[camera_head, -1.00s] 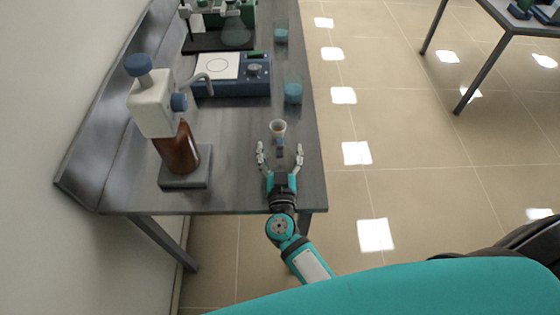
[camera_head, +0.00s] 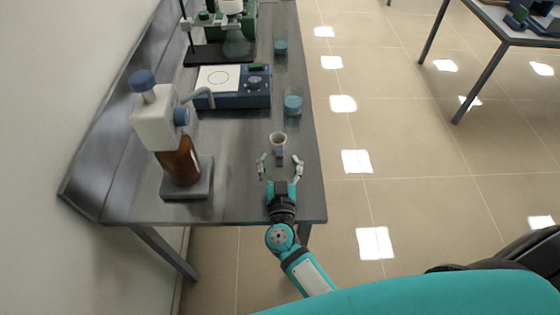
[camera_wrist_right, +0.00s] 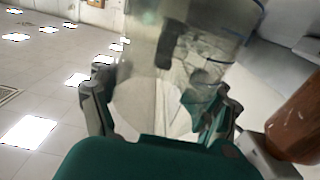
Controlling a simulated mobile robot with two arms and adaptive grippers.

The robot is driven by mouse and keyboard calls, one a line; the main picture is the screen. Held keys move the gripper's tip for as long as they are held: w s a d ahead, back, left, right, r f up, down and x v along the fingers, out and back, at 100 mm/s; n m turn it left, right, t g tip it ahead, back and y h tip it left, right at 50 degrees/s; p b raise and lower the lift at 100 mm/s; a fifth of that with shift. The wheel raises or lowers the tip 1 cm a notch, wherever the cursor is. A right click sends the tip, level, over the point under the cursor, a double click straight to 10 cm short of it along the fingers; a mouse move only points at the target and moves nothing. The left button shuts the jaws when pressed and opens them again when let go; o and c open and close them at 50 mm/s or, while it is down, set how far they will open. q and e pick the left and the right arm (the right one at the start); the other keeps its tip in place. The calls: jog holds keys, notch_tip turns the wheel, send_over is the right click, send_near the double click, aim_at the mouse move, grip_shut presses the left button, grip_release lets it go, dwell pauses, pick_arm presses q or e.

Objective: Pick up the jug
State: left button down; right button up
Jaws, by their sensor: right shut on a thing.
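The jug (camera_head: 278,139) is a small clear vessel near the right edge of the bench, with a grey-blue piece on the side toward me. In the right wrist view the clear jug (camera_wrist_right: 185,50) fills the upper middle, upright but tilted in the picture. My right gripper (camera_head: 279,159) reaches in from the front with one finger on each side of the jug. It is shut on the jug, around its body. The see-through wall makes the contact lines hard to see. My left gripper is not in view.
A brown bottle (camera_head: 181,163) with a white dispenser head stands left of my right gripper. A blue hotplate (camera_head: 243,98) and a beaker of blue liquid (camera_head: 293,104) stand behind the jug. The bench (camera_head: 236,157) is bare between bottle and jug; its right edge is close.

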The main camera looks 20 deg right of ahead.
jog(key=r+p, duration=0.3)
jog(key=shift+s+d, duration=0.15)
jog(key=shift+s, duration=0.1)
jog(key=s+d+p, duration=0.2)
jog(key=s+d, duration=0.1)
jog(key=s, duration=0.4)
jog(key=s+d+p, duration=0.3)
jog(key=s, duration=0.4)
jog(key=shift+s+r, duration=0.15)
jog(key=shift+r, duration=0.25)
